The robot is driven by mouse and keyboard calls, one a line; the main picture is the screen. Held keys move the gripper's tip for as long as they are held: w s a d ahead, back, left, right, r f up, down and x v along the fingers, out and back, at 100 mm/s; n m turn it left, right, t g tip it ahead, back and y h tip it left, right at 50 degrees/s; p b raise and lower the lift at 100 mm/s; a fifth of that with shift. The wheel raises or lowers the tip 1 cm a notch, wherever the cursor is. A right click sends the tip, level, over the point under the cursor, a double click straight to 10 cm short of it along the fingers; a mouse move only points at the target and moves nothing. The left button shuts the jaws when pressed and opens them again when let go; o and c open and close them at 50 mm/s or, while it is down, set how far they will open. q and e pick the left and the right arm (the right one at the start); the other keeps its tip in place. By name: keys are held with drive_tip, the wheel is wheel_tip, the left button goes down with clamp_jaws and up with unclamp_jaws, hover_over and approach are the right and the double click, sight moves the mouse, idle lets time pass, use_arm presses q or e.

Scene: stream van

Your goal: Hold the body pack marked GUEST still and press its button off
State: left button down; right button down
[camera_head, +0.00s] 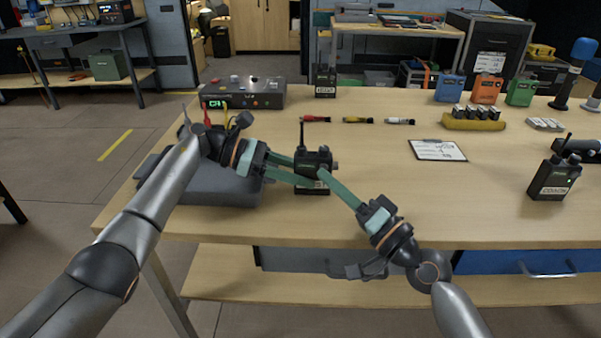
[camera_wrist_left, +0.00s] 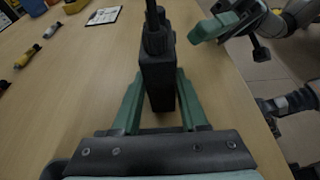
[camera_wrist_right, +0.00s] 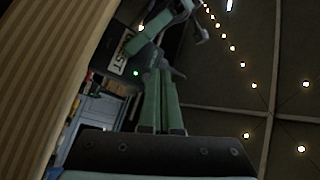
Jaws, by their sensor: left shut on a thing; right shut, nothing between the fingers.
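The dark body pack (camera_head: 314,160) stands upright on the bench, its antenna up. The right wrist view shows its white label (camera_wrist_right: 131,43) reading GUEST, and a green light (camera_wrist_right: 136,72) lit near it. My left gripper (camera_head: 296,178) is shut on the pack from the left; the left wrist view shows the pack (camera_wrist_left: 157,80) between its fingers. My right gripper (camera_head: 324,173) is shut and empty, its tips close to the pack's front right side; in the left wrist view its tips (camera_wrist_left: 200,32) look apart from the pack. The button cannot be made out.
Another pack, marked COACH (camera_head: 552,180), stands at the right with a green light; a further pack (camera_head: 325,82) stands at the back. A grey case (camera_head: 215,190) lies left. A clipboard (camera_head: 437,150), small tubes (camera_head: 357,120) and a yellow battery tray (camera_head: 473,124) lie behind. The front right bench is clear.

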drive_tip(key=shift+w, duration=0.1)
drive_tip(key=shift+w, duration=0.35)
drive_tip(key=shift+w, duration=0.15)
idle(0.3)
drive_tip(key=shift+s, duration=0.6)
drive_tip(key=shift+s, duration=3.05)
